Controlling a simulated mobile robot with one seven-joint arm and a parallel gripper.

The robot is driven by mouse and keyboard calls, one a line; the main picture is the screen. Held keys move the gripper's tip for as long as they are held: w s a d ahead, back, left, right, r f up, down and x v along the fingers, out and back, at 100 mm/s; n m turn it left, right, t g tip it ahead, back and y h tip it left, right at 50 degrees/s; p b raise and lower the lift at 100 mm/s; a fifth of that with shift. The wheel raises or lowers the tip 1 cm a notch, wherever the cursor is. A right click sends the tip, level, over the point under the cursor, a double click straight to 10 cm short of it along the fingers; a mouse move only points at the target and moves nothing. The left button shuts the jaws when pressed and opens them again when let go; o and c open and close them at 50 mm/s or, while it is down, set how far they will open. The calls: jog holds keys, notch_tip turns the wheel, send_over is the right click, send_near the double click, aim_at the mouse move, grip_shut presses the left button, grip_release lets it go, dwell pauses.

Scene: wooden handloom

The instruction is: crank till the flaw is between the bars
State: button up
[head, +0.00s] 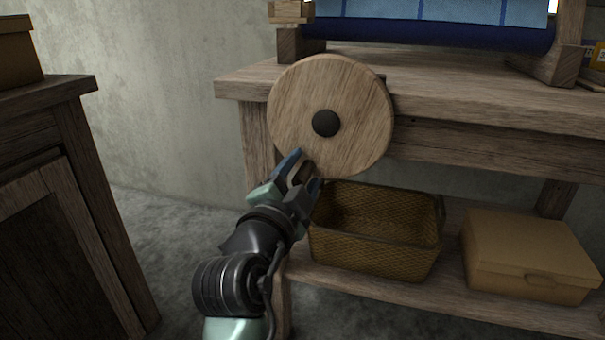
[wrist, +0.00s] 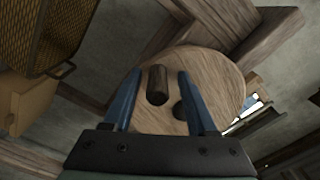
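The round wooden crank wheel (head: 350,95) with a black hub (head: 325,123) is at the front left of the bench. Its dark wooden crank handle (wrist: 157,88) sticks out toward me in the wrist view, off to one side of the hub. My gripper (head: 306,169) is at the wheel's lower left edge. Its two blue fingers are apart, one on each side of the handle, with gaps visible in the wrist view. Blue cloth (head: 455,10) with thin lines runs above a dark blue roll (head: 430,36). The cloth's upper part is cut off; no flaw or pair of bars shows.
The wooden bench (head: 450,88) carries the loom. A woven basket (head: 375,255) and a tan box (head: 530,262) stand on its lower shelf (head: 430,300), near my gripper. A dark wooden cabinet (head: 60,190) is at the left, with floor space between.

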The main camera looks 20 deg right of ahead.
jog(key=p+v, duration=0.4)
jog(key=v, duration=0.9)
jog(key=a+r+n+t+y+p, duration=0.25)
jog(key=r+n+p, duration=0.2)
jog(key=r, duration=0.95)
jog(key=a+r+n+t+y+p, duration=0.15)
jog(key=r+n+t+p, duration=0.35)
jog(key=r, duration=0.9)
jog(key=s+a+r+n+t+y+p, duration=0.25)
jog(key=s+r+n+p, duration=0.25)
jog(key=r, duration=0.6)
jog(key=s+a+r+n+t+y+p, duration=0.1)
jog(key=s+r+n+t+y+p, duration=0.4)
jog(key=r, duration=0.7)
notch_tip(320, 180, up, 35)
jog(key=m+g+h+p, duration=0.1)
jog(key=g+p, duration=0.1)
jog(key=p, duration=3.3)
jog(key=shift+f+g, duration=0.2)
jog(key=shift+g, duration=0.1)
jog(key=shift+w+d+h, duration=0.1)
jog(key=shift+d+h, duration=0.05)
jog(key=shift+h, duration=0.1)
